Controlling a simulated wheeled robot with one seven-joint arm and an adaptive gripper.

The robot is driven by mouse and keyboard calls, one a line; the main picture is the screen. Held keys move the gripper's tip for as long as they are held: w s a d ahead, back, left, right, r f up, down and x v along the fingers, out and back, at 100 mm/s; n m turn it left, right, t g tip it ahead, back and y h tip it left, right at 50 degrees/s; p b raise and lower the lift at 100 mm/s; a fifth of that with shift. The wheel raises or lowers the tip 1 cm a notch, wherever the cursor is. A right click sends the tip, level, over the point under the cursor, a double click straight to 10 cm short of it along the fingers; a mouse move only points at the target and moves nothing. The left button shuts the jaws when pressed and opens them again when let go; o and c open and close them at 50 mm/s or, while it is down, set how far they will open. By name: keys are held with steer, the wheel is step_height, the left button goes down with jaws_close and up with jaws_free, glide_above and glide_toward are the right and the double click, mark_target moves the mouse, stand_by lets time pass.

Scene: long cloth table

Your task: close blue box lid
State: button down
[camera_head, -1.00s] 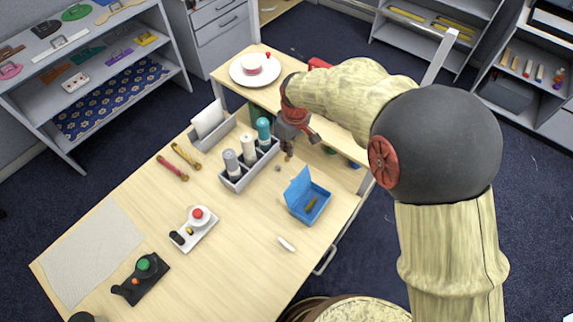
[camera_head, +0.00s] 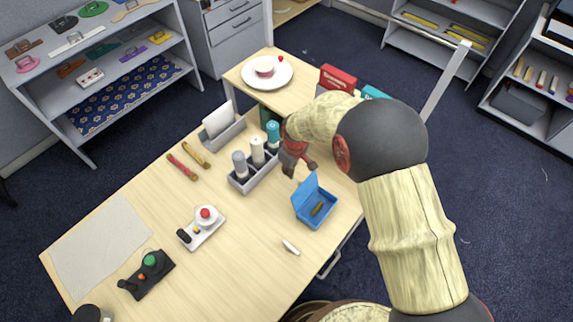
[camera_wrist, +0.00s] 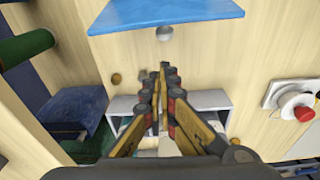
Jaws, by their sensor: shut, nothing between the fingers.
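The blue box (camera_head: 325,219) stands near the table's right edge in the head view. Its blue lid (camera_head: 305,193) is raised, standing up on the box's left side. A small olive-brown item (camera_head: 317,209) lies inside the box. My gripper (camera_head: 290,173) is above the table, just behind and left of the raised lid; whether it touches the lid I cannot tell. In the wrist view my gripper (camera_wrist: 163,70) has its fingertips together and holds nothing. A blue panel (camera_wrist: 165,12), apparently the lid, shows at the top of that view, apart from the fingertips.
A grey rack (camera_head: 240,185) with several bottles stands left of my gripper. A white tray with a red button (camera_head: 205,212) is further left. A small white item (camera_head: 290,248) lies in front of the box. The table's right edge is close to the box.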

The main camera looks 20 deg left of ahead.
mark_target(303, 189)
steer(key=shift+s+d+r, duration=0.2)
steer(key=shift+s+d, duration=0.05)
steer(key=shift+d, duration=0.3)
steer(key=shift+s+d+r, duration=0.15)
steer(key=shift+s+d, duration=0.05)
steer(key=shift+d, duration=0.35)
steer(key=shift+d, duration=0.1)
steer(key=shift+d+b, duration=0.15)
steer(key=shift+b, duration=0.4)
